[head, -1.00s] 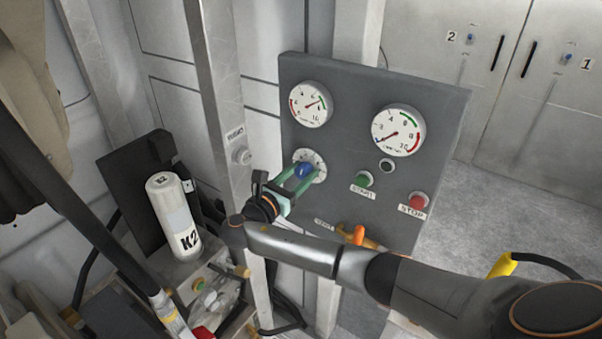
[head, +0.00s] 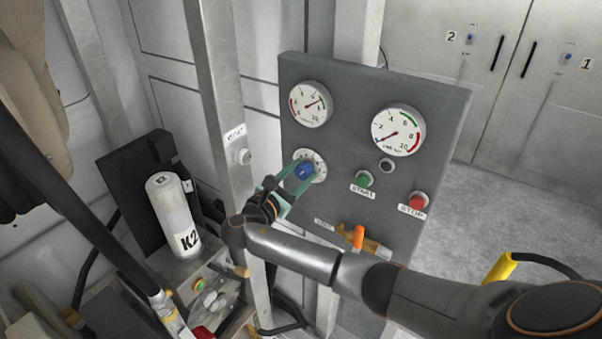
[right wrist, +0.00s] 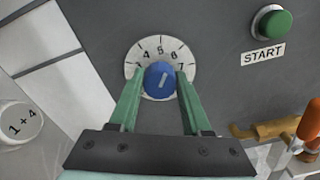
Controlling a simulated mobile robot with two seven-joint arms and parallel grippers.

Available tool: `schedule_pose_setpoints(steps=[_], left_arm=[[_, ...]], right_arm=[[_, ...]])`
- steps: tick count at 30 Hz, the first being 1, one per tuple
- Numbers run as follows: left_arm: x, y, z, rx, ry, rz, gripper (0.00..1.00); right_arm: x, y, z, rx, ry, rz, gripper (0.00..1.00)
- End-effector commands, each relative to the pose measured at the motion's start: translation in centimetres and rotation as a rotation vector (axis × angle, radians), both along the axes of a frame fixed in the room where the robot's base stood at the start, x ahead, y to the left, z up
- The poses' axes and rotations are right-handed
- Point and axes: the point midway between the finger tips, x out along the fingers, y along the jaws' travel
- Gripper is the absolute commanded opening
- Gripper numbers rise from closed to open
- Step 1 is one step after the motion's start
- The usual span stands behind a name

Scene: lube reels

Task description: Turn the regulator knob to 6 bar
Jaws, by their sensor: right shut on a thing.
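The blue regulator knob (head: 303,171) sits on a white numbered dial on the grey panel (head: 345,130). My left gripper is not in view.
The panel also bears a second gauge (head: 398,131), a green START button (head: 364,179), a red STOP button (head: 418,202) and an orange-handled valve (head: 358,237) below the knob. A metal post (head: 215,90) and a white K2 bottle (head: 172,215) stand left of the panel.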

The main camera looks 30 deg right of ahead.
Motion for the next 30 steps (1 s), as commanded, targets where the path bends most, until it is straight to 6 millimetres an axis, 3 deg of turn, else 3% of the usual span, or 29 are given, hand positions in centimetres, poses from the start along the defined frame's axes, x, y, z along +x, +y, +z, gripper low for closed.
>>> schedule_pose_setpoints(steps=[13,30], left_arm=[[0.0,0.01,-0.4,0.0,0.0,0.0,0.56],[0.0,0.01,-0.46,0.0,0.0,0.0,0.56]], right_arm=[[-0.06,0.08,-0.18,0.099,-0.232,0.0,0.0],[-0.06,0.07,-0.14,0.116,-0.272,0.0,0.0]])
